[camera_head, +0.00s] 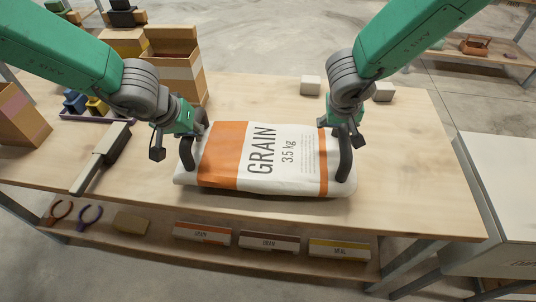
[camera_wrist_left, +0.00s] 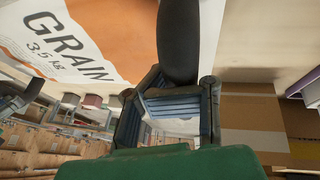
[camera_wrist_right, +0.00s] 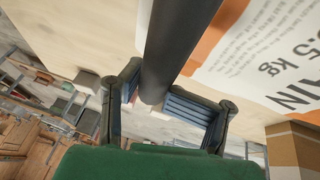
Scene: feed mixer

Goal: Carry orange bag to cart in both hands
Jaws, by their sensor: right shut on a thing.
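The white grain bag with orange bands (camera_head: 262,160) lies flat on the wooden table, its label facing up. My left gripper (camera_head: 193,140) is at the bag's left end, with a dark finger over its edge. My right gripper (camera_head: 340,150) is shut on the bag's right end. The bag also shows in the left wrist view (camera_wrist_left: 70,40) and the right wrist view (camera_wrist_right: 262,62). The left wrist view does not show how far its fingers are closed. A white-topped unit (camera_head: 505,185), possibly the cart, stands right of the table, partly out of view.
The table (camera_head: 410,170) is clear right of the bag. Two pale blocks (camera_head: 310,85) (camera_head: 383,92) lie behind it. Labelled boxes (camera_head: 272,241) sit on the shelf below.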

